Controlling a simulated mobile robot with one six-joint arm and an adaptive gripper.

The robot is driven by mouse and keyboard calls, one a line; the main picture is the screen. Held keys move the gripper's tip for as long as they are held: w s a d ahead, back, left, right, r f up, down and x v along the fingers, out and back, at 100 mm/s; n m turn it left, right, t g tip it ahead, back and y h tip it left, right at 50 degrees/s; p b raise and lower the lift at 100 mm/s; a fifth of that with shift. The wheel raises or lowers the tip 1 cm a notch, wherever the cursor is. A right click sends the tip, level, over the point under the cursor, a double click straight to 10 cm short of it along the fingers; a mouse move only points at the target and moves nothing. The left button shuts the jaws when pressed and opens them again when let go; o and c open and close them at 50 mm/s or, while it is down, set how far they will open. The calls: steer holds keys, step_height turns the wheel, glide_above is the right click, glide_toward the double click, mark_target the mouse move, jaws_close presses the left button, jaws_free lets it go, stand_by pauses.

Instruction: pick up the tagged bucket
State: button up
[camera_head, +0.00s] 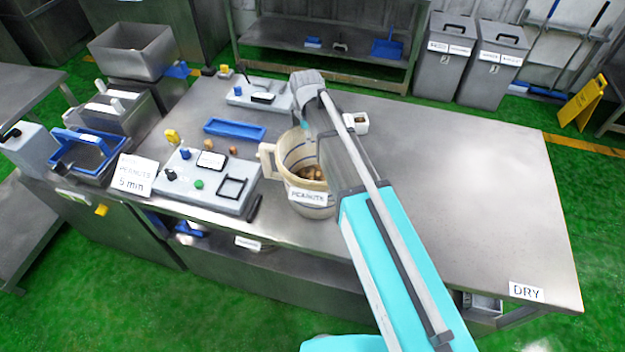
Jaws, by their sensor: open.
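The tagged bucket (297,157) is a cream pail with a side handle on its left and a white label reading PEANUTS. It stands upright on the metal table, with brown contents visible inside. My arm reaches over the table from the lower right and covers the bucket's right side. My gripper (303,127) is at the far end of the arm, around the bucket's back rim, mostly hidden by my own arm. It is open. Whether its fingers touch the rim cannot be told.
A control panel (190,192) with buttons stands left of the bucket, with a blue tray (235,129) behind it. A small white container (357,122) is just right of my arm. The metal table (470,180) is clear on the right, up to a DRY sign (526,291).

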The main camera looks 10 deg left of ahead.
jaws_close()
steer(key=shift+r, duration=0.15)
stand_by(0.5)
step_height(320, 180, up, 3)
steer(key=p, duration=0.3)
steer(key=s+d+r+p, duration=0.6)
steer(key=s+r+p, duration=0.3)
steer(key=s, duration=0.3)
steer(key=shift+s+d+r+p, duration=0.15)
steer(key=shift+d+r+p, duration=0.2)
steer(key=shift+p, duration=0.15)
stand_by(0.7)
